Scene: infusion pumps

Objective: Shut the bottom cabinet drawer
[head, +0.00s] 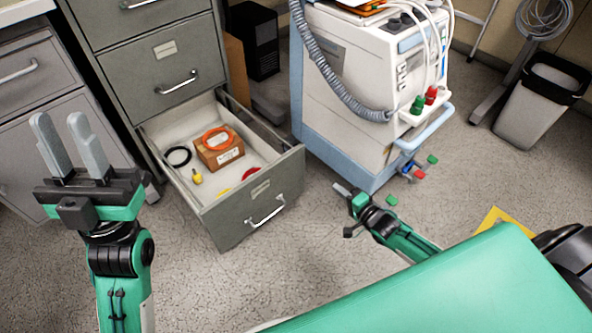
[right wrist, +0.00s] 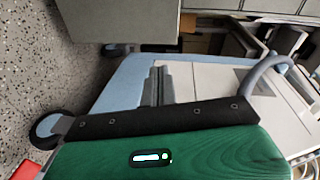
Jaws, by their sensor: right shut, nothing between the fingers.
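The grey filing cabinet (head: 165,80) stands left of the middle in the head view. Its bottom drawer (head: 258,200) is pulled far out, with a silver handle on its front. Inside lie a brown box with an orange ring on it, a black ring, a small yellow item and red and yellow pieces. My left gripper (head: 60,119) is open and empty, raised left of the drawer. My right gripper (head: 341,187) is shut and empty, low to the right of the drawer front and apart from it. Its closed fingers show in the right wrist view (right wrist: 156,82).
A white and blue medical machine (head: 360,90) on wheels stands close right of the drawer, beside my right gripper. A grey bin (head: 535,105) stands at the far right. Grey cabinets (head: 40,120) stand at left. Speckled floor is clear in front of the drawer.

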